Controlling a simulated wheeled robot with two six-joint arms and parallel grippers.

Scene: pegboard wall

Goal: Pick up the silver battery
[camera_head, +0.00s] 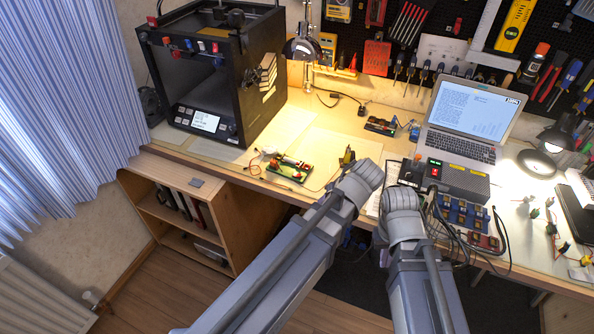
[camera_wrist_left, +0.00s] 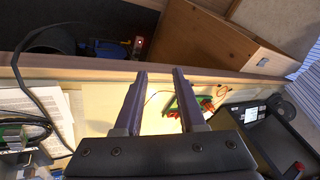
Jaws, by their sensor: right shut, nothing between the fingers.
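I cannot make out a silver battery for certain in either view. A green board (camera_head: 289,168) with red and pale parts lies near the desk's front edge; it also shows in the left wrist view (camera_wrist_left: 188,106), beyond the right finger. My left gripper (camera_wrist_left: 159,72) is open, with an empty gap between its fingers above the desk. In the head view it is mostly hidden by its own wrist. My right gripper (camera_head: 429,195) is shut and empty beside the black power supply, partly hidden by its arm. A rack with blue parts (camera_head: 466,213) sits to its right.
A black 3D printer (camera_head: 215,80) stands at the left. A laptop (camera_head: 468,115), the black power supply (camera_head: 455,180) and a lit lamp (camera_head: 553,150) crowd the right. Loose cables hang near my right arm.

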